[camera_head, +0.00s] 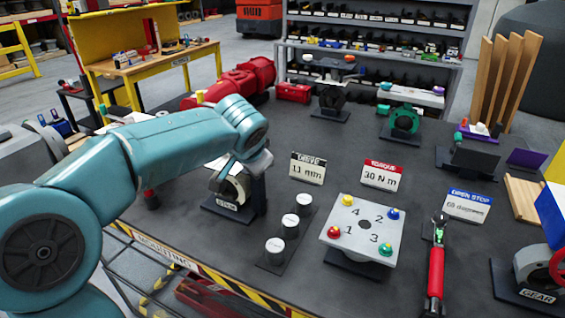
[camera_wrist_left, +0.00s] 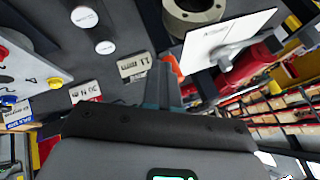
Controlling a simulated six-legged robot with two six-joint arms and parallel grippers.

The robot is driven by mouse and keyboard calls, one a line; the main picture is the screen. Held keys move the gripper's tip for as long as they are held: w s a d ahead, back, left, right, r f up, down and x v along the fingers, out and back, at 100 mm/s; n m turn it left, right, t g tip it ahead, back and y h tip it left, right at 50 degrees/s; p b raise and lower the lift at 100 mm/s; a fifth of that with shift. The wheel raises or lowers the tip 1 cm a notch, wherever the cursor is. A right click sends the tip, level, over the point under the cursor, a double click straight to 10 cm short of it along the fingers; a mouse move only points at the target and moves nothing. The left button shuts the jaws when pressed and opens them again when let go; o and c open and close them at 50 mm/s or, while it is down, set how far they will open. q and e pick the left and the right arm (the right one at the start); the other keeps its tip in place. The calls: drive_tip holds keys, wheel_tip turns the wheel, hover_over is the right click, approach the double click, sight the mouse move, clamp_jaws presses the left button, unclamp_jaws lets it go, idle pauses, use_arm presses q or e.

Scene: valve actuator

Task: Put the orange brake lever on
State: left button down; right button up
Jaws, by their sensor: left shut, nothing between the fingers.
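My left gripper (camera_head: 220,179) reaches down beside a grey ring-shaped body (camera_head: 236,188) on a dark stand. I cannot make out the lever in the head view. The ring-shaped body (camera_wrist_left: 194,12) also shows at the top of the wrist view, beside a white plate (camera_wrist_left: 226,38). My right gripper is not in view.
White round caps (camera_head: 290,222) stand in a row on a dark strip. A numbered square plate (camera_head: 350,246) with coloured knobs is to their right. Red housings (camera_head: 245,80) lie behind my arm.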

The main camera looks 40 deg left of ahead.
use_arm(q)
drive_tip(key=shift+s+a, duration=0.15)
drive_tip(key=shift+a, duration=0.1)
drive_tip(key=shift+w, duration=0.8)
drive_tip(key=shift+d, duration=0.1)
